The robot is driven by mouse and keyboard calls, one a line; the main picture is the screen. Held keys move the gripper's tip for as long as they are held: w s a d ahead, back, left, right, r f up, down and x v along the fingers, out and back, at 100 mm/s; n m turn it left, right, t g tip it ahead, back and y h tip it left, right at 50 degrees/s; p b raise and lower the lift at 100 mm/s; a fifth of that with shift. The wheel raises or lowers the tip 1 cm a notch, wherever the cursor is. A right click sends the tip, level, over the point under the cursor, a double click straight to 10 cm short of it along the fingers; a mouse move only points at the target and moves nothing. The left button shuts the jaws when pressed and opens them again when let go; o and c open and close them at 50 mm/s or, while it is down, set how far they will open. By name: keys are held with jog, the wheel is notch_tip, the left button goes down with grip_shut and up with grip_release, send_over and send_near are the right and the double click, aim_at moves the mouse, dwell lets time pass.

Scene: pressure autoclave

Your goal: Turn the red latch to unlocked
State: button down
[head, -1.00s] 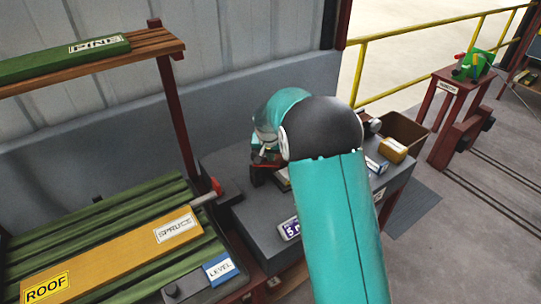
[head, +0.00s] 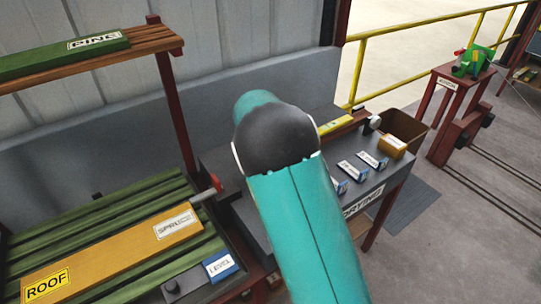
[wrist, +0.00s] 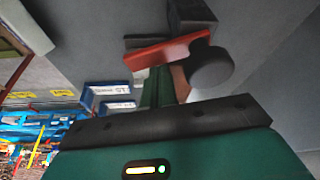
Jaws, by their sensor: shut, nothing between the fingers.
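In the wrist view a red bar (wrist: 163,53), which looks like the red latch, runs beside a dark round knob (wrist: 211,68). I cannot read its locked or unlocked position. My gripper (wrist: 170,120) shows as a green body with a black front bar at the bottom of that view, in front of the red bar. It is shut and empty; the fingertips are not clearly seen, and I cannot tell whether they touch the bar. In the head view my arm hides the gripper and the bar.
A grey bench marked DRYING (head: 363,201) carries several small labelled blocks and a yellow block (head: 391,146). Left of my arm is a green slatted rack (head: 110,238) with a SPRUCE plank (head: 120,252). A PINE shelf (head: 95,62) is above.

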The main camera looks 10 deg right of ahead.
jog(key=shift+s+a+m, duration=0.25)
jog(key=shift+s+m, duration=0.05)
jog(key=shift+m, duration=0.4)
jog(key=shift+s+a, duration=0.1)
jog(key=shift+s, duration=0.1)
jog(key=shift+a, duration=0.1)
jog(key=shift+w+d, duration=0.1)
jog(key=shift+d, duration=0.4)
notch_tip(320, 180, up, 9)
jog(key=shift+r, duration=0.2)
